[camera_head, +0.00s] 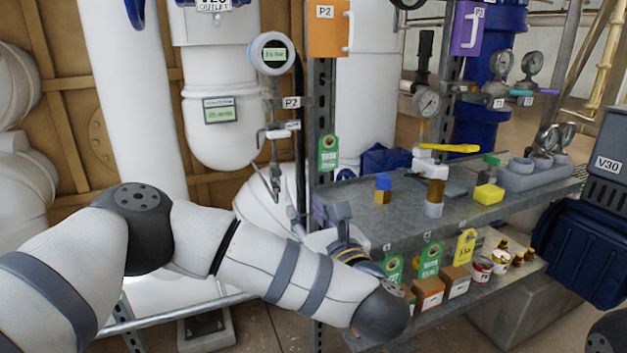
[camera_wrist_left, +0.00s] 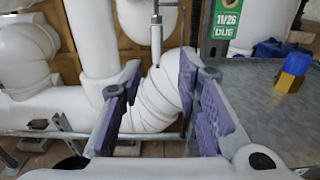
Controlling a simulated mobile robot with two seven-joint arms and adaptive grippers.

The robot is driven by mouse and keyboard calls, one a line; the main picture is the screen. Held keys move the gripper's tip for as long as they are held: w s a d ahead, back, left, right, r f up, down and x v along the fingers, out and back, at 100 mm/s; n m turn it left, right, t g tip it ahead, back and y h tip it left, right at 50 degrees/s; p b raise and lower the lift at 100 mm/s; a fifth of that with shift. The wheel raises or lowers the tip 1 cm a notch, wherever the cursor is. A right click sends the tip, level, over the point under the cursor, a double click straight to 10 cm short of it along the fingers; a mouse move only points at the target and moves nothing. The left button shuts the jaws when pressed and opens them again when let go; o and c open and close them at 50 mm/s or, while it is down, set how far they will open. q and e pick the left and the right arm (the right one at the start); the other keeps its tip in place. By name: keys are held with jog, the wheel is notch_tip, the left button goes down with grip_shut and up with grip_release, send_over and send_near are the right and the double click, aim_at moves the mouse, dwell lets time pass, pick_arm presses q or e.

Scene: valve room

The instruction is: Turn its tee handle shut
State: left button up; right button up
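A small grey valve with a tee-like handle (camera_head: 272,132) hangs on thin pipework under the round gauge, left of the P2 post, in the head view. In the left wrist view a thin vertical metal rod (camera_wrist_left: 156,40) comes down from the top edge; I cannot tell for sure that it belongs to the same valve. My left gripper (camera_head: 328,212) is beside the shelf's left end, lower and to the right of the handle. Its purple-padded fingers (camera_wrist_left: 160,100) are spread wide with nothing between them. The rod stands beyond the fingers, apart from them. My right gripper is not seen.
The metal shelf (camera_head: 400,205) carries a blue-and-brass block (camera_head: 383,188), a yellow-handled valve (camera_head: 437,170) and a yellow block (camera_head: 488,194). Boxes and cans stand on the lower shelf. The P2 post (camera_head: 320,110) and white pipes (camera_head: 120,90) bound the handle's space.

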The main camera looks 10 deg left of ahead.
aim_at(285, 187)
pick_arm(q)
jog(key=x, duration=1.2)
jog(key=shift+s+a+b, duration=0.15)
jog(key=shift+a+b, duration=0.15)
jog(key=shift+b, duration=0.05)
grip_shut()
